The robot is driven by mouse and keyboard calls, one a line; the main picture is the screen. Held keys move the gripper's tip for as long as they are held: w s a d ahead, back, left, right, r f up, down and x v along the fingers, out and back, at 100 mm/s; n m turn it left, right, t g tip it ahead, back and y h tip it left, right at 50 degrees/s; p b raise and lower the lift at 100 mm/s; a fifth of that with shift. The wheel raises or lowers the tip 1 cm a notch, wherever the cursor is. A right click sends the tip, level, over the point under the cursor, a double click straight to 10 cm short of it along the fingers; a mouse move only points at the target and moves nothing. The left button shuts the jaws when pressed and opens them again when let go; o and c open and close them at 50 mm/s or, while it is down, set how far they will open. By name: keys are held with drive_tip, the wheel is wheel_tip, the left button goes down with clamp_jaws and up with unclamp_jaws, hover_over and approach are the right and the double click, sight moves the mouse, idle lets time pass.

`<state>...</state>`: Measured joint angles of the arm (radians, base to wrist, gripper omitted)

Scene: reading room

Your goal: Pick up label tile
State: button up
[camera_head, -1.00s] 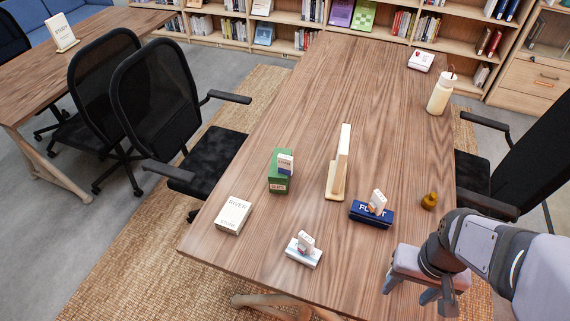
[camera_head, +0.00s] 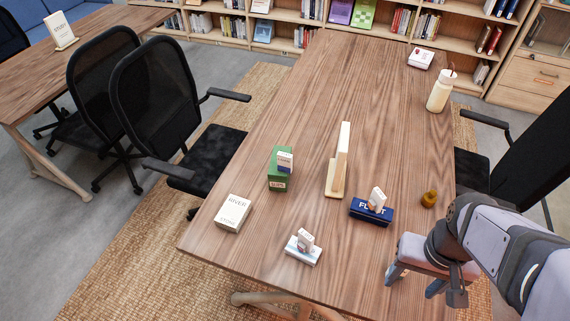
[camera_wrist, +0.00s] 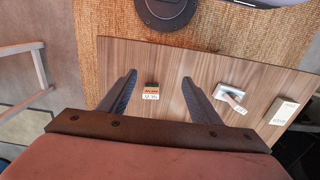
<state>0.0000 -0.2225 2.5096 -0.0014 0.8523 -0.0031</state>
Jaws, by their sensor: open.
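A small dark block with orange lettering and a white printed face (camera_wrist: 151,93) lies on the table between my fingers in the wrist view. My body hides it in the head view. It may be the label tile; its text is too small to read. My gripper (camera_head: 412,283) is open and empty above the near right part of the table; its spread fingers show in the wrist view (camera_wrist: 159,78). Other small white printed tiles stand on a white box (camera_head: 305,239), a blue box (camera_head: 377,198) and a green box (camera_head: 285,161).
A white book (camera_head: 233,212) lies at the near left of the wooden table (camera_head: 290,110). Chairs flank the table.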

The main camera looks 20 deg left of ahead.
drive_tip(key=r, duration=0.2)
drive_tip(key=n+t+y+b, duration=0.1)
drive_tip(key=t+y+b, duration=0.35)
drive_tip(key=t, duration=1.15)
hover_over(284, 160)
drive_tip(key=b+v, duration=0.2)
drive_tip(key=v, duration=0.1)
drive_tip(key=h, duration=0.2)
drive_tip(key=s+a+t+h, duration=0.1)
drive_tip(key=s+t+h, duration=0.1)
drive_tip(key=s+h, duration=0.15)
drive_tip(key=shift+m+y, duration=0.5)
drive_tip(key=shift+w+d+f, duration=0.1)
drive_tip(key=shift+w+f, duration=0.25)
drive_tip(key=shift+f, duration=1.3)
drive_tip(key=shift+w+d+f, duration=0.1)
drive_tip(key=shift+w+f, duration=0.25)
drive_tip(key=shift+f, duration=1.3)
drive_tip(key=shift+w+f, duration=0.4)
drive_tip(key=shift+f, duration=1.25)
drive_tip(key=shift+w+r+p, duration=0.1)
drive_tip(key=shift+w+p, duration=0.35)
drive_tip(key=shift+p, duration=0.05)
drive_tip(key=shift+w+a+p, duration=0.1)
drive_tip(key=shift+w+p, duration=0.55)
drive_tip(key=shift+w, duration=1.5)
